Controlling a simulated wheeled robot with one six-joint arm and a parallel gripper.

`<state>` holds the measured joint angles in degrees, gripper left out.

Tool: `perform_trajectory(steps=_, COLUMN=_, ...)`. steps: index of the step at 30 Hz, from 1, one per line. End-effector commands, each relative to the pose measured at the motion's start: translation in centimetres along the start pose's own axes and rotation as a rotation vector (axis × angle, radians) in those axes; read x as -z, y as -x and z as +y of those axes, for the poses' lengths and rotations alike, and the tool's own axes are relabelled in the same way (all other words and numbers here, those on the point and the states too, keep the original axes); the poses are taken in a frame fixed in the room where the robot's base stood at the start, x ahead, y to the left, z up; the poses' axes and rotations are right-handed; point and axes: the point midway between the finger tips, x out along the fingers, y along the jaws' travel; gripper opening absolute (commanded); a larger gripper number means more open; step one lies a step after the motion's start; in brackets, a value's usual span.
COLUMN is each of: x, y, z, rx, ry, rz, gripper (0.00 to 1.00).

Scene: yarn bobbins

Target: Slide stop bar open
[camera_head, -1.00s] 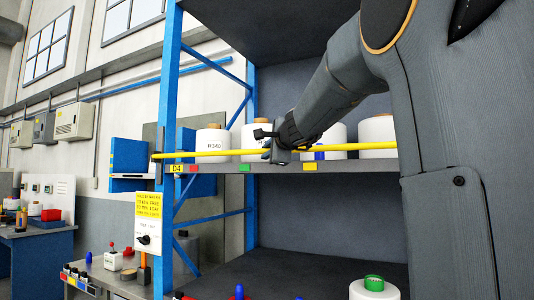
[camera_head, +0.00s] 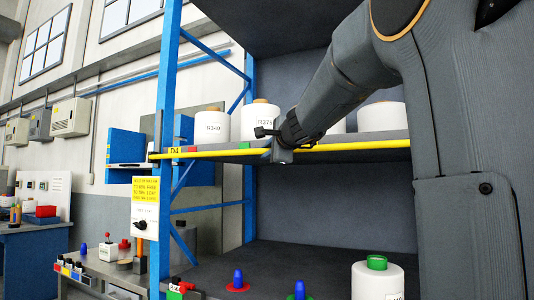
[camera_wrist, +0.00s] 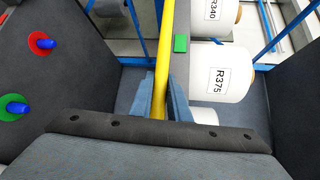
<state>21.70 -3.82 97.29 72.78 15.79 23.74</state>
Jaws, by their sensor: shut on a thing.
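The yellow stop bar (camera_head: 220,153) runs across the front of the middle shelf (camera_head: 330,157), level with its front edge and below most of each bobbin. Its left end is at the blue post. My gripper (camera_head: 281,154) is shut on the bar. In the wrist view the bar (camera_wrist: 166,35) passes between my two blue-grey fingers (camera_wrist: 159,90). White bobbins marked R340 (camera_head: 211,128) and R375 (camera_head: 262,118) stand behind the bar. More white bobbins (camera_head: 382,117) stand to the right, partly hidden by my arm.
The blue rack post (camera_head: 165,90) is left of the shelf. A yellow sign with a dark knob (camera_head: 145,205) hangs on it. The lower shelf holds a green-topped white bobbin (camera_head: 378,282) and blue pegs on red and green discs. A grey bench (camera_head: 110,275) stands at lower left.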

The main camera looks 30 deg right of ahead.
Motion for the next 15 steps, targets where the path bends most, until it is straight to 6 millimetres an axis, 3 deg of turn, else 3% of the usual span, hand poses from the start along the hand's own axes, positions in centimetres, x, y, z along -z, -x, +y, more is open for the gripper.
perform_trajectory(steps=4, x=0.00, y=0.02, z=-0.08, rx=0.001, ry=0.000, rz=0.000, gripper=0.00)
perform_trajectory(steps=5, x=0.00, y=0.03, z=-0.09, rx=0.001, ry=0.000, rz=0.000, gripper=0.21)
perform_trajectory(steps=7, x=-0.01, y=0.03, z=-0.10, rx=0.001, ry=0.000, rz=0.000, gripper=0.32)
perform_trajectory(steps=15, x=-0.02, y=0.05, z=-0.11, rx=0.001, ry=0.001, rz=0.000, gripper=0.34)
